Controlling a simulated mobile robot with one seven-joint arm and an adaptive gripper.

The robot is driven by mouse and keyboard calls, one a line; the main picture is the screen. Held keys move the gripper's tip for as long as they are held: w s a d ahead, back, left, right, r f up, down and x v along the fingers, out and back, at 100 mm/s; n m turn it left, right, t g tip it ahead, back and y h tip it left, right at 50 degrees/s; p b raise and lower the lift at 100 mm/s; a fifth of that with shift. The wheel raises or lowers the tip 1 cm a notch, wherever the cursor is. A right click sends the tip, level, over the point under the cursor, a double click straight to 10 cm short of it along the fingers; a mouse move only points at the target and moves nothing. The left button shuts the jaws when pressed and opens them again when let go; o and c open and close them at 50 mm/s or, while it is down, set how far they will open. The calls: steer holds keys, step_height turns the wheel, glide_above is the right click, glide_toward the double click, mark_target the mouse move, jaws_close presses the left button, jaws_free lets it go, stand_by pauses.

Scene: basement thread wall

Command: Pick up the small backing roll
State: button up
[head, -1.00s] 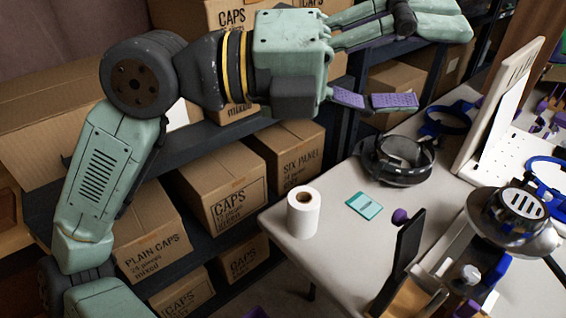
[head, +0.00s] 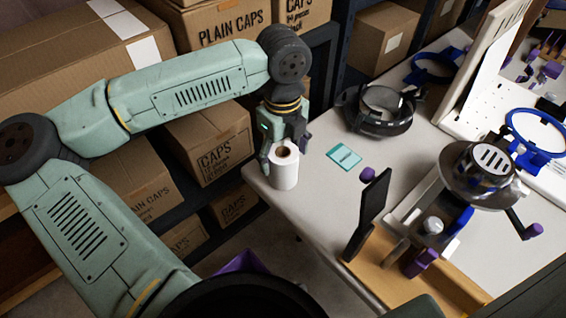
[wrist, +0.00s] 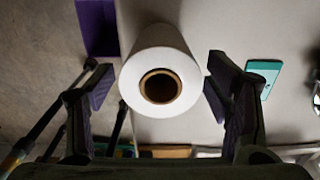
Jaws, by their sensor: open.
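The small backing roll (head: 285,173) is a white upright cylinder with a brown core, standing near the left corner of the white table. In the wrist view the roll (wrist: 162,62) appears end-on, its core facing the camera. My gripper (head: 284,143) is at the roll, pointing down. It also shows in the wrist view (wrist: 158,88), open, with one purple-padded finger on each side of the roll. A wider gap shows on the left of the roll than on the right. I cannot tell whether the right finger touches it.
A teal card (head: 344,157) lies right of the roll. A dark round hoop fixture (head: 380,112) stands behind it. A black upright panel (head: 368,213) on a wooden base is nearer. Shelves of cardboard boxes (head: 212,150) stand left of the table.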

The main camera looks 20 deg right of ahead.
step_height(320, 180, down, 5)
steer(key=shift+r+p, duration=0.1)
steer(key=shift+p, duration=0.65)
steer(key=shift+c, duration=0.4)
steer(key=c, duration=1.2)
